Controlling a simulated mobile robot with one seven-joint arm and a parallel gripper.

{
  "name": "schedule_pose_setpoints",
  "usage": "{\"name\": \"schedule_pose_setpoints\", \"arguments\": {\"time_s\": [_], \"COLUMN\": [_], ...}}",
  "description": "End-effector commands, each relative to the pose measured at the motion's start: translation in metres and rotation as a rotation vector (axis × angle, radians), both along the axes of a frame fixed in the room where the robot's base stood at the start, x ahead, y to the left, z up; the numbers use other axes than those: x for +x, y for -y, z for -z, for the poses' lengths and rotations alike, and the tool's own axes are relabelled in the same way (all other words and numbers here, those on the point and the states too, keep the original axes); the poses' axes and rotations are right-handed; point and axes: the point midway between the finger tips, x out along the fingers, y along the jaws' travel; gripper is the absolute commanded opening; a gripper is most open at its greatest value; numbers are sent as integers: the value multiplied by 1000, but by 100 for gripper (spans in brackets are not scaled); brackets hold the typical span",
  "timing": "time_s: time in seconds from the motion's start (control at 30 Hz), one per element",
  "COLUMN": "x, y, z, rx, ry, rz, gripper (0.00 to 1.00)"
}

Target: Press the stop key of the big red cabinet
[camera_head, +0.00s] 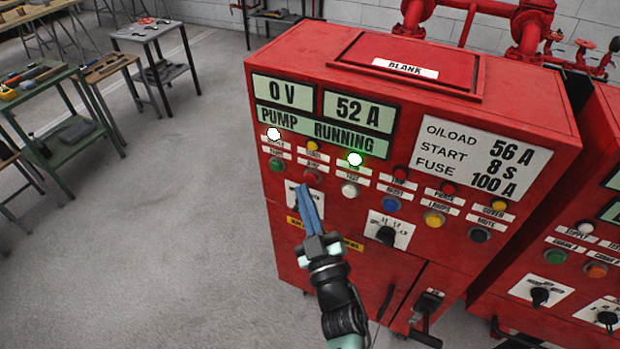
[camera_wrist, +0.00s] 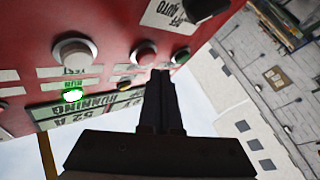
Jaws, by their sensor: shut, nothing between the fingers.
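The big red cabinet (camera_head: 400,90) stands in the middle of the head view, its sloped front panel facing me. A red key (camera_head: 312,176), which I take as the stop key though its label is too small to read, sits between a green key (camera_head: 276,165) and a white key (camera_head: 349,189). In the wrist view the red key (camera_wrist: 145,53) shows upside down. My gripper (camera_head: 304,190) is shut and empty, its fingertips in front of the panel close to the red key. In the wrist view the fingertips (camera_wrist: 161,73) appear beside it; I cannot tell whether they touch.
The display (camera_head: 330,130) reads PUMP RUNNING and a green lamp (camera_head: 355,160) is lit. Blue (camera_head: 391,203), yellow (camera_head: 434,219) and black (camera_head: 480,236) keys continue the row. A selector knob (camera_head: 386,235) sits below. A second red cabinet (camera_head: 585,210) stands right.

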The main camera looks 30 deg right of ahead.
Motion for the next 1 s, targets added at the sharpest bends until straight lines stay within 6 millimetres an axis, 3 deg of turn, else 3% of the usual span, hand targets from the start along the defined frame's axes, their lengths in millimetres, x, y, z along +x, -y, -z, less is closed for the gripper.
{"name": "schedule_pose_setpoints", "arguments": {"time_s": [1.0], "x": [7], "y": [9], "z": [0], "rx": [0], "ry": [0], "rz": [1], "gripper": [0]}}
